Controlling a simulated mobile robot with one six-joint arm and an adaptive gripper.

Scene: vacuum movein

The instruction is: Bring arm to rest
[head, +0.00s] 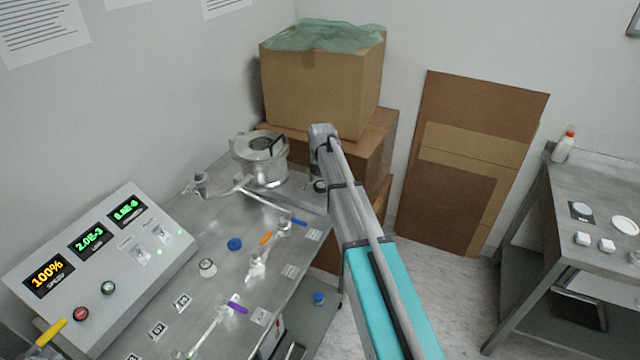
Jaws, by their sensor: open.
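My arm (390,290) reaches up from the lower right of the head view, with a teal section and a grey section. Its far end (323,135) is in front of the stacked boxes, over the right edge of the metal bench in the picture. No gripper fingers can be made out; the arm's own links hide what lies beneath its far end. Nothing is seen held.
The metal bench (215,265) carries a round steel chamber (260,160), pipes with coloured handles and a control panel (95,255) with lit displays. Cardboard boxes (320,90) stand behind. A side table (600,215) is at right, with floor (435,275) clear between.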

